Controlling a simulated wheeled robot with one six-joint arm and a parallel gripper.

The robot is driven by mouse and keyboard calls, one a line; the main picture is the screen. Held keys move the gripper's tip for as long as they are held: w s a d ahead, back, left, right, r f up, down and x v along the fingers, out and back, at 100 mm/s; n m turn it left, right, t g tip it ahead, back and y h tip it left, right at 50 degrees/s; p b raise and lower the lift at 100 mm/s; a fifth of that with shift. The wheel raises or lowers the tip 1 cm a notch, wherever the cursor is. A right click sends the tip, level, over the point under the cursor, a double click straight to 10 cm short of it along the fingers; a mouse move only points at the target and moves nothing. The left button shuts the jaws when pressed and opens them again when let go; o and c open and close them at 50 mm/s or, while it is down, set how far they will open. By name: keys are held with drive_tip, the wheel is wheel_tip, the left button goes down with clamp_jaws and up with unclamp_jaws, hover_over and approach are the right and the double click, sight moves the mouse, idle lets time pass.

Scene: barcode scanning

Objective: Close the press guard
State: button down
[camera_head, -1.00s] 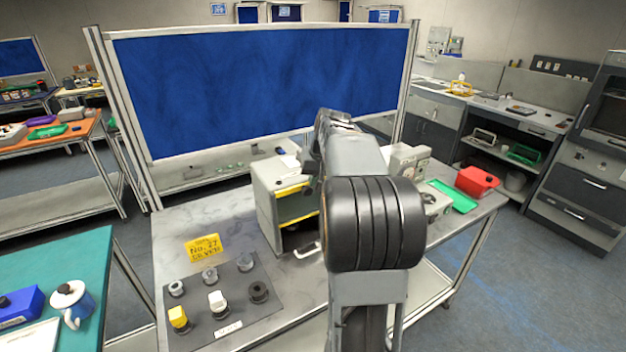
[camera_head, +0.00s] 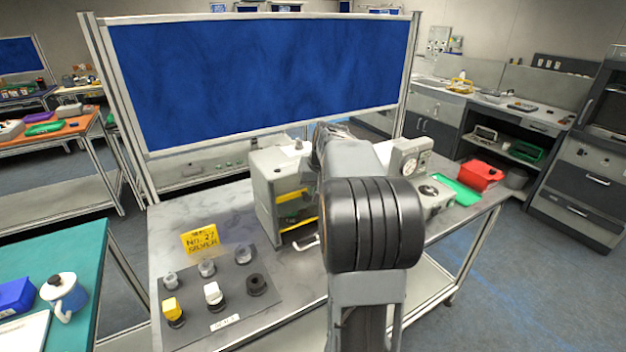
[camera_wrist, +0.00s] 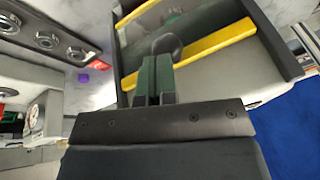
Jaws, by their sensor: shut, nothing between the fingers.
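The press (camera_head: 268,205) is a beige-grey box on the grey table, left of my arm in the head view. Its front has two yellow bars (camera_head: 296,195) with an opening below. My gripper (camera_wrist: 154,62) is shut and empty. Its fingertips overlap the knob and lower bar in the picture; I cannot tell whether they touch. My arm hides the gripper and part of the press front in the head view.
A panel with several knobs (camera_head: 224,290) and a yellow sign (camera_head: 200,239) lie left of the press. A dial gauge stand (camera_head: 408,160), a green tray (camera_head: 455,192) and a red bin (camera_head: 482,175) stand right of my arm. A blue board (camera_head: 260,80) rises behind.

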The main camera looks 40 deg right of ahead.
wheel_tip(320, 180, down, 6)
drive_tip(key=b, duration=0.3)
drive_tip(key=shift+s+f, duration=0.1)
drive_tip(key=p, duration=0.4)
approach(313, 205)
drive_tip(key=s, duration=0.1)
drive_tip(key=b+v, duration=0.1)
drive_tip(key=v, duration=0.7)
drive_tip(key=shift+s+a, duration=0.2)
drive_tip(key=shift+a, duration=0.25)
